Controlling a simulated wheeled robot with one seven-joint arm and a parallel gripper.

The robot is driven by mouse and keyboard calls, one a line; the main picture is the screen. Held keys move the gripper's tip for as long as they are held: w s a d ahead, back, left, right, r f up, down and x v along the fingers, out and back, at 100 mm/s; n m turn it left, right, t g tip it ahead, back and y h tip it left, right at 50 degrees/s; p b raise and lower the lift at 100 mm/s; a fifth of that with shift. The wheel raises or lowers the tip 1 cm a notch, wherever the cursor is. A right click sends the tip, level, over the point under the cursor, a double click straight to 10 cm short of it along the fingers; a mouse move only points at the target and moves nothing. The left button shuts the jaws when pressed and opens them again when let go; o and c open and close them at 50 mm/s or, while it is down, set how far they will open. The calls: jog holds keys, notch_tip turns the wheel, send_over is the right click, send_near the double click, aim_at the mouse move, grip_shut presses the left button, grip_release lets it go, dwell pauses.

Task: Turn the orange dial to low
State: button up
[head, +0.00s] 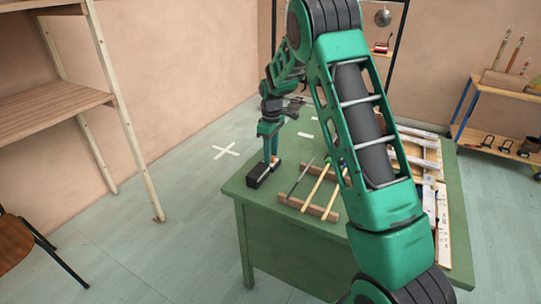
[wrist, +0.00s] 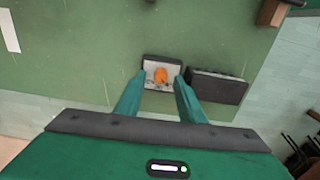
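The orange dial (wrist: 161,75) shows in the wrist view on the pale face of a small dark-edged box (wrist: 150,61). The box sits on the green table (head: 232,187) near its left edge. My gripper (wrist: 160,80) is open, with one teal finger on each side of the dial. I cannot tell whether the fingers touch it. The dial's setting and the marks around it are too small to read. In the head view my gripper (head: 270,154) points down over this corner, and the dial is mostly hidden.
A black box (wrist: 217,86) lies right beside the dial's box and also shows in the head view (head: 262,176). A wooden rack (head: 290,202) with sticks stands close to the right. Pale bars (head: 443,225) lie on the table's far right.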

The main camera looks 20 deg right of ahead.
jog(key=shift+s+d, duration=0.1)
notch_tip(320, 180, up, 11)
jog(key=shift+f, duration=0.2)
dwell(0.4)
dwell(0.4)
